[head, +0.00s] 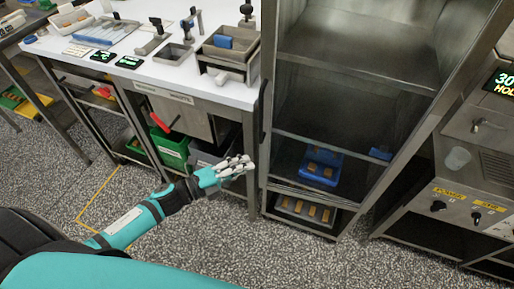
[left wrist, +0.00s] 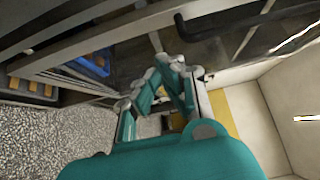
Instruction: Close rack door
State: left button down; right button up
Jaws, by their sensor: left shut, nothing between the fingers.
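The tall metal rack (head: 268,178) stands at the centre right of the head view. Its framed front shows shelves behind it. A dark upright handle (head: 263,105) sits at its left edge, and a dark bar handle also shows at the top of the left wrist view (left wrist: 222,16). I cannot tell whether the door is fully shut or slightly ajar. My left gripper (head: 238,166) is shut and empty, just left of the rack's lower left post. It also shows in the left wrist view (left wrist: 160,78), below the handle and apart from it. My right gripper is out of view.
A blue tray (head: 320,165) and a lower tray of orange pieces (head: 305,211) are inside the rack. A white-topped workbench (head: 150,75) with tools stands left, with a green bin (head: 170,148) beneath. A control machine (head: 470,200) stands right. Speckled floor (head: 250,250) in front is clear.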

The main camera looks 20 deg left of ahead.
pick_arm(q)
send_near(274, 143)
jog(key=s+d+x, duration=0.1)
jog(key=x, duration=0.3)
jog(key=shift+w+a+r, duration=0.1)
jog(key=shift+w+a, duration=0.2)
jog(key=shift+w, duration=0.25)
jog(key=shift+w+a, duration=0.1)
